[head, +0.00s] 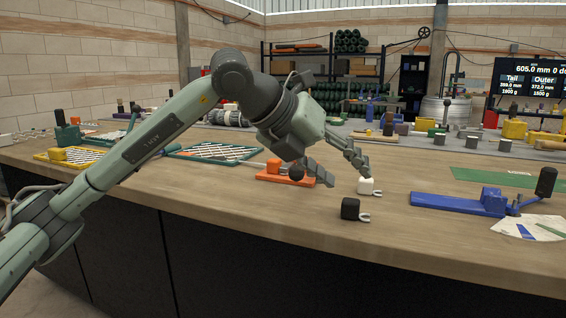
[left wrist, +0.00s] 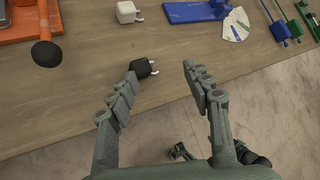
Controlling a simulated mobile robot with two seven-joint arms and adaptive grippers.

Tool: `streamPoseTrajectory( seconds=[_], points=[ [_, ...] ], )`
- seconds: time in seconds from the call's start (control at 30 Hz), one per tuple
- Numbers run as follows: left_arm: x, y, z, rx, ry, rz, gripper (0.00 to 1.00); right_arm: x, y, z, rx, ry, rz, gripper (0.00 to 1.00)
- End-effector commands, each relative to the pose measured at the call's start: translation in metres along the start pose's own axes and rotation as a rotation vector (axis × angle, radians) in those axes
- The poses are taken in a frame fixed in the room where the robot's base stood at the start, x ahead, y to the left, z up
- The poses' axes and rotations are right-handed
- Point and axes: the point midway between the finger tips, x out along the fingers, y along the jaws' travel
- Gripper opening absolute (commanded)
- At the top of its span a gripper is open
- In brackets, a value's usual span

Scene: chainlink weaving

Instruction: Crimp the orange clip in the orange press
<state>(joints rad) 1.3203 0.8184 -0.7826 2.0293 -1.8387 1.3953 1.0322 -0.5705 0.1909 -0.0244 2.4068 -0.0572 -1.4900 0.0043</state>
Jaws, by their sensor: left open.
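The orange press (head: 268,178) lies on the bench near the front, with a black ball knob on its lever. It also shows in the left wrist view (left wrist: 16,33) at top left. My left gripper (head: 343,171) is open and empty over the bench, just right of the press. In the left wrist view its spread fingers (left wrist: 160,73) have a black clip (left wrist: 140,68) beside the left fingertip; the gap between them is unclear. A white clip (head: 366,186) lies farther back. I cannot make out an orange clip in either view. My right gripper is not in view.
A blue press (head: 455,204) and a white fan-shaped chart (head: 528,228) lie to the right, by a green mat (head: 494,177). A green-framed tray (head: 215,151) and a yellow rack (head: 68,155) lie left. The bench front edge is close; bare wood lies around the clips.

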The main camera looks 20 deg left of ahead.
Motion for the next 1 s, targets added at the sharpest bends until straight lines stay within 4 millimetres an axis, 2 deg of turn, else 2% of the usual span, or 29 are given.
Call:
streamPoseTrajectory(
  seconds=[0.03,0.1,0.2,0.37,0.73,1.0],
  points=[
    [-0.005,0.028,0.015,-0.016,-0.04,0.143,0.5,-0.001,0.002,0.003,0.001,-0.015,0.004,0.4],
    [-0.014,0.06,0.03,-0.048,-0.089,0.296,0.5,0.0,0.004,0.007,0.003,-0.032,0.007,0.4],
    [-0.024,0.085,0.041,-0.081,-0.134,0.42,0.5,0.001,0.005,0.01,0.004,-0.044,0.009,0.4],
    [-0.019,0.099,0.045,-0.095,-0.147,0.465,0.5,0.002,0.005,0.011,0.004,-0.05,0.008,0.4],
    [0.031,0.123,0.051,-0.092,-0.146,0.459,0.5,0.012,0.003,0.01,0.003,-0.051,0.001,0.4],
    [0.041,0.128,0.053,-0.091,-0.147,0.457,0.5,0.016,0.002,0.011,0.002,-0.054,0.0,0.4]
  ],
)
